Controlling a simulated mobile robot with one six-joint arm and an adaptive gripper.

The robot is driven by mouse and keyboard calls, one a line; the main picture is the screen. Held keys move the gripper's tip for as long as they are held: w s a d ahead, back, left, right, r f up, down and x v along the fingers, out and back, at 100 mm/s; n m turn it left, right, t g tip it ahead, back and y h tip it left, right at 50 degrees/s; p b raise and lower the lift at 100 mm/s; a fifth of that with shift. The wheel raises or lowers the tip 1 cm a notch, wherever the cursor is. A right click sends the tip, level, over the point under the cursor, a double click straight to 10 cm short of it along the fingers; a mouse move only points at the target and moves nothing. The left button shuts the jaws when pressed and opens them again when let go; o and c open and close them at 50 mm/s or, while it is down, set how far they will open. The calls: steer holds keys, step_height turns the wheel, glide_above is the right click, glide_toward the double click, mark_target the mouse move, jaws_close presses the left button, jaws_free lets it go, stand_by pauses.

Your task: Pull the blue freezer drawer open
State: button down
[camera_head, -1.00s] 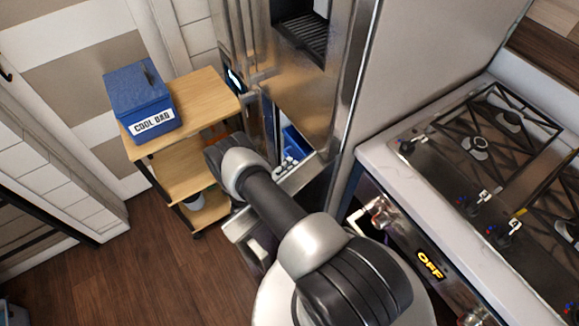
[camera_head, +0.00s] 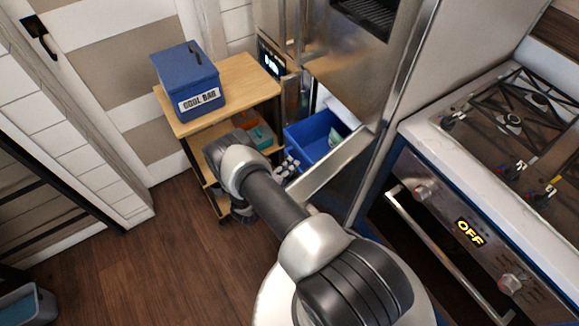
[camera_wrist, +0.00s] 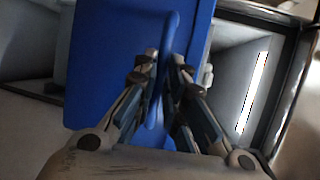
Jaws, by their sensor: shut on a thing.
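The steel fridge door (camera_head: 335,165) stands open beside the drawer. A wooden cart (camera_head: 245,82) with a blue cool bag (camera_head: 188,82) is close on the left. The oven and hob (camera_head: 450,215) are on the right. Wood floor (camera_head: 130,260) is free at lower left.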

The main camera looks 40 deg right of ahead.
steer(key=shift+a, duration=0.2)
steer(key=c, duration=1.7)
jaws_free()
steer(key=shift+o, duration=0.2)
steer(key=shift+a, duration=0.1)
steer(key=v, duration=1.1)
steer(key=shift+s+a, duration=0.15)
steer(key=shift+a, duration=0.2)
steer(key=shift+r, duration=0.1)
